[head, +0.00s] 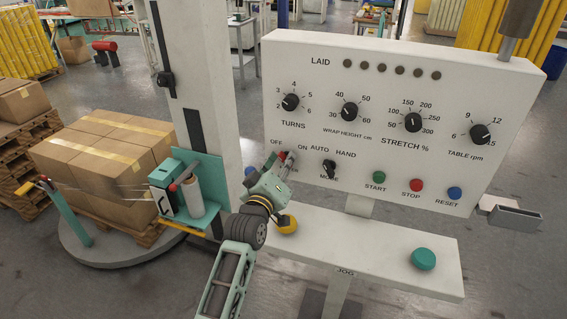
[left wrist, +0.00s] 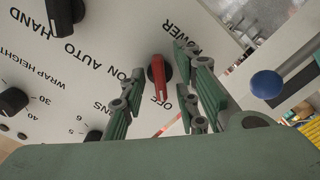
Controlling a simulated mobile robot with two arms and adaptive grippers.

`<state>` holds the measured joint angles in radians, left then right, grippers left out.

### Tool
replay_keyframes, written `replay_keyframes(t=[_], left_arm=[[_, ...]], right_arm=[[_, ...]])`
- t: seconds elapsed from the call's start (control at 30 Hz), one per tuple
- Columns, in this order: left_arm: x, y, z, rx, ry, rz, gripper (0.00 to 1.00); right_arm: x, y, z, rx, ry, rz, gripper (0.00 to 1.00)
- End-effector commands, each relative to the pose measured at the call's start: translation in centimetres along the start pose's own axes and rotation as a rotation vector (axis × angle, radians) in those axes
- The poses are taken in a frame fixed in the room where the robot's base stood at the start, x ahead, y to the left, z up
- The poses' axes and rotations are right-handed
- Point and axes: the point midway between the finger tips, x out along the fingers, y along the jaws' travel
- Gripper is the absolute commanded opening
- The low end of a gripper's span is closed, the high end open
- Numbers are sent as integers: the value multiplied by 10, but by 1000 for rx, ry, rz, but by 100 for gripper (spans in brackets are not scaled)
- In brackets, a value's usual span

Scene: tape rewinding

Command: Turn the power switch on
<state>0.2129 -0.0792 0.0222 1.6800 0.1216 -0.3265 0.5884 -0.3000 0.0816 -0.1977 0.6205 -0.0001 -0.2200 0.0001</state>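The power switch is a red rotary knob (left wrist: 157,80) on the white control panel (head: 330,215), between the OFF and ON labels. In the left wrist view its narrow end points down, close to the OFF label. My left gripper (head: 282,160) is at the panel's left side, in front of the switch. In the left wrist view its two fingers (left wrist: 154,72) are apart, one on each side of the knob, with gaps visible. In the head view the gripper mostly hides the switch. My right gripper is not in view.
The black mode knob (head: 329,168) sits right of the switch, with several black dials above. Green (head: 378,177), red (head: 416,185) and blue (head: 454,193) buttons line the lower panel. A ledge (head: 350,246) juts below. Wrapped boxes (head: 110,150) stand left.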

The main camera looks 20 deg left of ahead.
Motion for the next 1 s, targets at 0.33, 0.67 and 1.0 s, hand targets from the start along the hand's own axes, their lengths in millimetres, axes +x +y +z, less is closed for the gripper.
replay_keyframes(t=[0.33, 0.67, 1.0], left_arm=[[0, 0, 0, 1, 0, -1, 9], [0, 0, 0, 1, 0, 0, 0], [0, 1, -1, 75, -1, 0, 0]], right_arm=[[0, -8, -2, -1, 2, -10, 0], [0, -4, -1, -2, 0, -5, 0], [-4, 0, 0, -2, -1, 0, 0]])
